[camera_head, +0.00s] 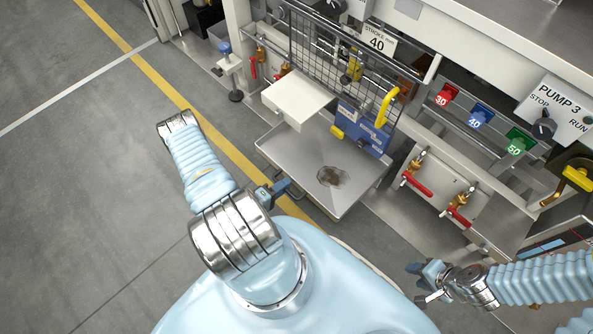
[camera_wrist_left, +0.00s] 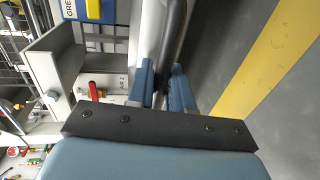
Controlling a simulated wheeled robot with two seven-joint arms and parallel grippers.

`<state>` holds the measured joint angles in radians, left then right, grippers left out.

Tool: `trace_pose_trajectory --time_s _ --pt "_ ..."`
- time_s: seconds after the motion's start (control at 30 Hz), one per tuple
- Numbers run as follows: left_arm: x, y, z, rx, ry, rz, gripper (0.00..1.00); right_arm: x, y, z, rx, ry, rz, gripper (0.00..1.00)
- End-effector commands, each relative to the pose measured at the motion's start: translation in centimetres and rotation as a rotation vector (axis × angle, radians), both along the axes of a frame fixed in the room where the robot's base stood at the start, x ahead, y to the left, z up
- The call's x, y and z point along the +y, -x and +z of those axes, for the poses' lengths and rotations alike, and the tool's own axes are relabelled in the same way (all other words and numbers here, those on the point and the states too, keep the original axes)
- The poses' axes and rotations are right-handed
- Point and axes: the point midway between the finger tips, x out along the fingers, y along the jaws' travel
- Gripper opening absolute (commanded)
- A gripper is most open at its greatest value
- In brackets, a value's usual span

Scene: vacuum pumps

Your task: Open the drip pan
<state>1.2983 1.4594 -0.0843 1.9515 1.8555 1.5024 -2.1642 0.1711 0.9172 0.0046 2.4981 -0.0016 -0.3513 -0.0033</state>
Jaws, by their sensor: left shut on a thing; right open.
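The grey metal drip pan (camera_head: 292,152) sticks out from the machine front, with a dark stain on its floor. Its front rim and a dark handle bar (camera_wrist_left: 174,38) show in the left wrist view. My left gripper (camera_head: 280,187) is at the pan's front edge; in the left wrist view its blue fingers (camera_wrist_left: 164,88) are shut on the bar. My right gripper (camera_head: 428,278) is open and empty, low on the right, apart from the machine.
A white box-like part (camera_head: 298,98) and a blue sign (camera_head: 362,127) sit above the pan. A mesh guard (camera_head: 320,45) with a yellow handle (camera_head: 387,106) stands behind. Red-handled valves (camera_head: 417,182) are to the right. The floor at left is clear.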

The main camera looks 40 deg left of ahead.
Motion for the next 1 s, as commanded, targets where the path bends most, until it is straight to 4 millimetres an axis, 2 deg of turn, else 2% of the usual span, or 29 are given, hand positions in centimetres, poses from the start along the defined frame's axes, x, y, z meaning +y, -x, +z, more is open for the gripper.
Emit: trace_pose_trajectory --time_s 0.2,0.6,0.63,0.73,1.0 --pt "0.2 2.2 0.0 0.0 0.0 0.002 0.0 0.0 0.0 0.3 -0.001 0.001 0.0 0.43" --pt "0.2 2.5 0.0 0.0 -0.001 0.001 0.0 -0.1 0.0 0.3 0.0 0.001 -0.001 0.43" --pt "0.2 2.5 0.0 0.0 -0.001 0.001 0.22 -0.1 0.0 0.3 0.0 0.001 -0.001 0.43" --pt "0.2 2.5 0.0 0.0 -0.001 0.001 0.36 -0.1 0.0 0.3 0.0 0.001 -0.001 0.43" --pt "0.2 2.5 0.0 0.0 -0.001 0.001 0.36 0.0 0.0 0.4 0.0 0.001 -0.001 0.43"
